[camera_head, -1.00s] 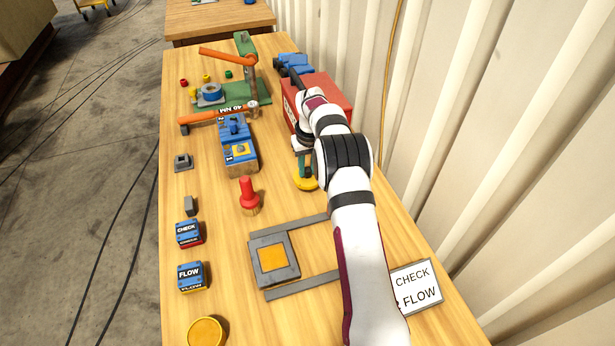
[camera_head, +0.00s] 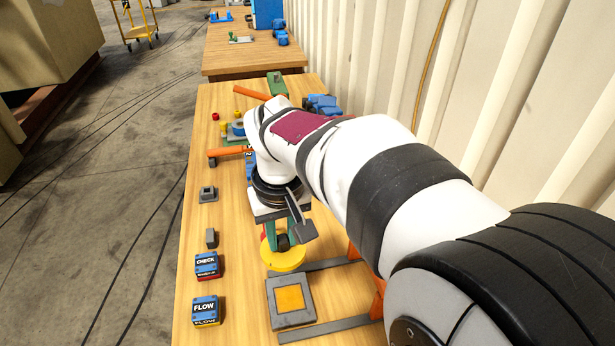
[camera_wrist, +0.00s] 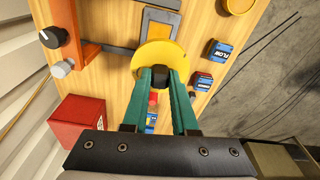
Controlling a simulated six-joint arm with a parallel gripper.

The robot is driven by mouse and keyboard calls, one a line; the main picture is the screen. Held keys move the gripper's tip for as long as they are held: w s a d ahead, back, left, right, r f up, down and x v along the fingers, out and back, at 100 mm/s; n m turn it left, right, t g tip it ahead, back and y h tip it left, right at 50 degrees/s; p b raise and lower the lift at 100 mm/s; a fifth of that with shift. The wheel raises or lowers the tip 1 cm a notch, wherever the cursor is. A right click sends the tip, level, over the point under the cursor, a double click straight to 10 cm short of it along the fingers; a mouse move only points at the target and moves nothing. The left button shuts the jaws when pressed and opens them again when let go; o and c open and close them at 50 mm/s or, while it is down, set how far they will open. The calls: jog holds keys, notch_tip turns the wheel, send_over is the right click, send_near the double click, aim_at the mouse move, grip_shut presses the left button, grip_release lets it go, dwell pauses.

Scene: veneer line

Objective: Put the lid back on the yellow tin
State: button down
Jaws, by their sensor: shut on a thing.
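My gripper (camera_head: 279,238) points down and is shut on the dark knob of the yellow lid (camera_head: 283,259). The lid hangs flat above the table, near the grey fixture. In the wrist view the lid (camera_wrist: 150,56) is a round yellow disc, with its dark knob between the green fingers of my gripper (camera_wrist: 161,76). A round yellow thing, probably the yellow tin (camera_wrist: 240,4), is cut off by the top edge of the wrist view, beyond the FLOW block. It is outside the head view now.
The grey fixture with an orange square (camera_head: 290,299) lies below the lid. The FLOW block (camera_head: 206,311) and CHECK block (camera_head: 207,265) stand along the left table edge. An orange upright with knobs (camera_wrist: 66,22) and a red box (camera_wrist: 78,119) are at left in the wrist view.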

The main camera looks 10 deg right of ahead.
jog(key=s+a+f+n, duration=0.3)
jog(key=s+a+f, duration=0.3)
jog(key=a, duration=0.2)
jog(key=s+a+f+n, duration=0.2)
jog(key=s+a+f, duration=0.45)
jog(key=a, duration=0.25)
jog(key=shift+y, duration=0.4)
jog(key=shift+w+d+f, duration=0.1)
jog(key=shift+w+f, duration=0.05)
jog(key=shift+f, duration=0.95)
jog(key=shift+w+d+f, duration=0.1)
jog(key=shift+w+f, duration=0.05)
jog(key=shift+f, duration=0.95)
jog(key=shift+w+f, duration=0.15)
jog(key=shift+f, duration=0.95)
jog(key=shift+f, duration=0.15)
jog(key=c, duration=0.6)
grip_release()
jog(key=o, duration=0.5)
jog(key=shift+c, duration=0.2)
